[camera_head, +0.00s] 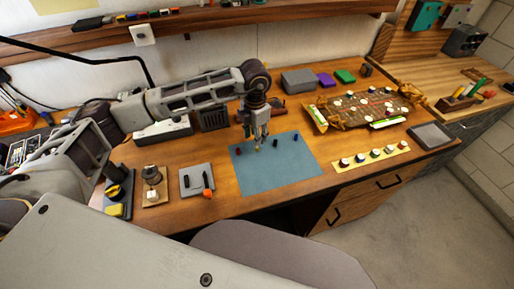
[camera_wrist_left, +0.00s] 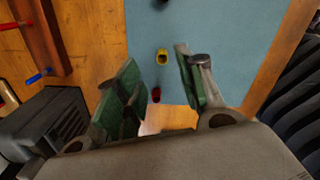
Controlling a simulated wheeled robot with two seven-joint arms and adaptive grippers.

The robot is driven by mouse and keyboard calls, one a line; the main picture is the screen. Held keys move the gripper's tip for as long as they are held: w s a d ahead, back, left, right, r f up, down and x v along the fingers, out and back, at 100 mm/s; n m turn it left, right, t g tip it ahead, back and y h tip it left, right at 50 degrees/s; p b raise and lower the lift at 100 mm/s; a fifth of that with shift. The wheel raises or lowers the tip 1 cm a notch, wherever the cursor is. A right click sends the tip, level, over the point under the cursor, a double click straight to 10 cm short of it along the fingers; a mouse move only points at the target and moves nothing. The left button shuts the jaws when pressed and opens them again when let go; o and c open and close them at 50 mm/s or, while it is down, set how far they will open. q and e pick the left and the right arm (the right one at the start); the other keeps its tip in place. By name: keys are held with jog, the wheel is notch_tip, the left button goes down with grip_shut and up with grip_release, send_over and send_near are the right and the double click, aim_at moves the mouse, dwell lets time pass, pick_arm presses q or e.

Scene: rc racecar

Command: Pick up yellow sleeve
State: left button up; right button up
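The yellow sleeve (camera_wrist_left: 162,56) stands on the blue mat (camera_wrist_left: 225,45) in the left wrist view, in the gap between my left gripper's fingertips. My left gripper (camera_wrist_left: 157,57) is open, its green-padded fingers apart on either side of the sleeve. In the head view the left gripper (camera_head: 258,146) points down over the mat (camera_head: 270,175), and a small yellow spot of the sleeve shows at its tips. Whether a finger touches the sleeve cannot be told. My right gripper is not in view.
A red sleeve (camera_wrist_left: 156,95) stands close to the yellow one. A black sleeve (camera_head: 275,143) and a dark sleeve (camera_head: 296,138) stand to the right on the mat. A car chassis (camera_head: 368,107) lies at back right. The mat's front part is clear.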

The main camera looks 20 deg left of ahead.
aim_at(257, 150)
pick_arm(q)
jog(key=shift+f, duration=0.1)
jog(key=shift+d+f+p, duration=0.15)
jog(key=shift+f+p, duration=0.2)
jog(key=shift+f, duration=0.9)
jog(key=shift+d+f+p, duration=0.1)
jog(key=shift+f+p, duration=0.25)
jog(key=shift+f, duration=0.9)
jog(key=c, duration=0.8)
